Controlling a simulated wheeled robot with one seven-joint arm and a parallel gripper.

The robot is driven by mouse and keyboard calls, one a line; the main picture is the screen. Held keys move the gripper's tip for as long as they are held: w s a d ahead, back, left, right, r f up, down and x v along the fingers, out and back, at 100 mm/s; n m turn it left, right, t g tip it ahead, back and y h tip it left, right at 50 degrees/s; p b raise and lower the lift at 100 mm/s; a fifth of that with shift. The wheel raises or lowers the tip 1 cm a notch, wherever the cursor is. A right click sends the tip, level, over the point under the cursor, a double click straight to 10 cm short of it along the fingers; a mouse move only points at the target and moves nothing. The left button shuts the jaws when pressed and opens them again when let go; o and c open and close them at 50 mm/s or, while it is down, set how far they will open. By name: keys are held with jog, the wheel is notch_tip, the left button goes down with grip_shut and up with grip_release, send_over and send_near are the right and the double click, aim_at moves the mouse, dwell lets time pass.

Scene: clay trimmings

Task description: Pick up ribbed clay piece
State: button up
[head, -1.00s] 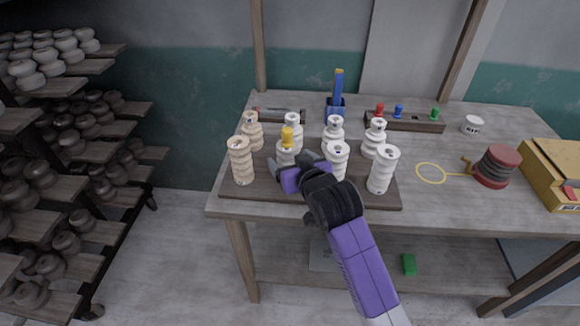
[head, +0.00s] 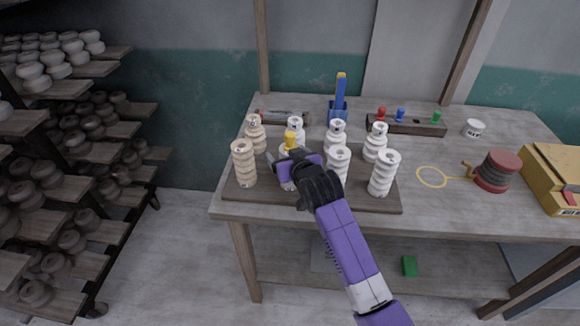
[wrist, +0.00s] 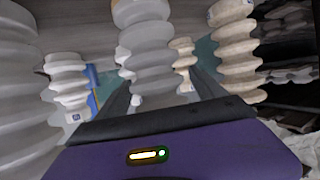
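Several ribbed clay pieces stand upright on a dark board (head: 340,200). Two are tan, the front one (head: 243,165) and the back one (head: 255,135) at the left; the others are white. A tan piece (wrist: 237,50) stands just to the right.
A white ribbed piece (head: 337,165) stands close to the right of my gripper, another (head: 383,175) farther right. Behind are a blue holder (head: 338,108) and a rack with coloured knobs (head: 405,124). A red spool (head: 496,170) and yellow box (head: 555,175) sit right.

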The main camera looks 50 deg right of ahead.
grip_shut()
jog(key=shift+r, duration=0.15)
jog(key=shift+r, duration=0.15)
